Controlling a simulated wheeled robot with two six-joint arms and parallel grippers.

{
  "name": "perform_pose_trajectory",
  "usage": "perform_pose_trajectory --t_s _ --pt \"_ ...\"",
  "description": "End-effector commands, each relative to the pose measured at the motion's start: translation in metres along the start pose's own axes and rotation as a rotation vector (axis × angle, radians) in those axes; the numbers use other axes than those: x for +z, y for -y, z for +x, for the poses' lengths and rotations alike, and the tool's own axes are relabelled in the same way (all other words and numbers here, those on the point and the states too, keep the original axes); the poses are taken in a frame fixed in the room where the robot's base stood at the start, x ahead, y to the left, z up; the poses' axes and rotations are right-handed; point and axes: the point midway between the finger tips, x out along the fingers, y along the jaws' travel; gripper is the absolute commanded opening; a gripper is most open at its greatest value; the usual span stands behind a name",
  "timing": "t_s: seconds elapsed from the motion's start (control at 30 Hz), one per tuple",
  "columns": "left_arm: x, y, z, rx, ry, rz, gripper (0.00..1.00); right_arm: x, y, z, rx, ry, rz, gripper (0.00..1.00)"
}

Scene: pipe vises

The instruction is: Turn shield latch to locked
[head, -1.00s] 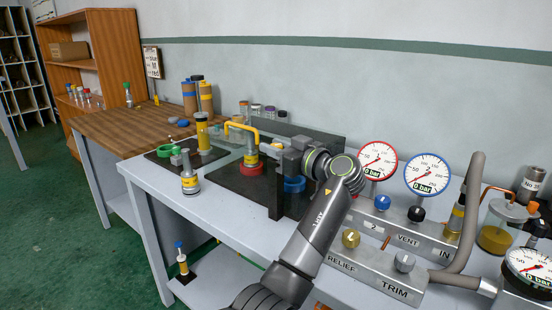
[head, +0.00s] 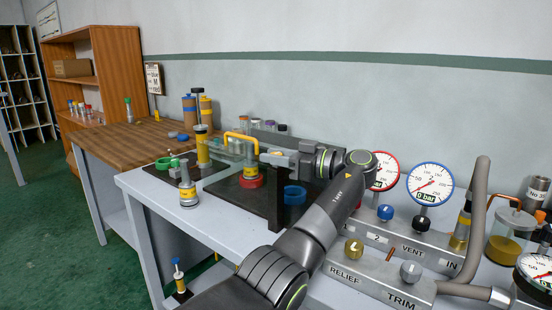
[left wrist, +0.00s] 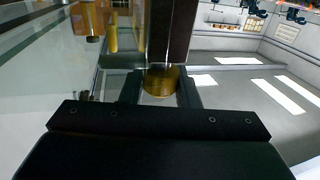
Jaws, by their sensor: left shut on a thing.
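The clear shield (head: 225,150) with its yellow handle (head: 240,137) stands over the dark vise bed on the bench. A dark upright post (head: 273,200) stands at its right end. My left gripper (head: 268,158) reaches in from the right at the top of this post, its jaws level. In the left wrist view a round brass piece (left wrist: 162,80), apparently the shield latch, sits between the two dark fingertips, just below the dark post (left wrist: 166,30). The left gripper is shut on it. The latch's exact angle is hidden by the fingers. My right gripper is not in view.
A red ring (head: 251,181) and a blue ring (head: 294,195) lie near the post. Gauges (head: 430,184) and a valve block (head: 385,275) stand to the right of my arm. A bottle (head: 188,193) stands at the bench's left front.

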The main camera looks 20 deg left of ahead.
Motion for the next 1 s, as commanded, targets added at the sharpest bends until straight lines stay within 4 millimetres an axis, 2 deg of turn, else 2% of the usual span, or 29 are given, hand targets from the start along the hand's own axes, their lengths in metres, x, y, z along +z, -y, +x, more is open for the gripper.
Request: perform_pose_trajectory --t_s 0.43,0.47,0.6,1.0 --pt "0.0029 0.0005 0.0002 -0.01 0.004 0.004 0.06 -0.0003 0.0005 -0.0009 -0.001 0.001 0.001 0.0" --pt "0.0029 0.0005 0.0002 -0.01 0.004 0.004 0.3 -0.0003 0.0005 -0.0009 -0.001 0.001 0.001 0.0" --pt "0.0022 0.0004 0.0001 -0.009 0.003 0.003 0.48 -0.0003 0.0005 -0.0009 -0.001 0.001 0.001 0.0" --pt "0.001 0.0 0.0027 -0.007 0.001 0.001 0.5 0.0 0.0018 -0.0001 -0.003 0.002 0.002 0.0"
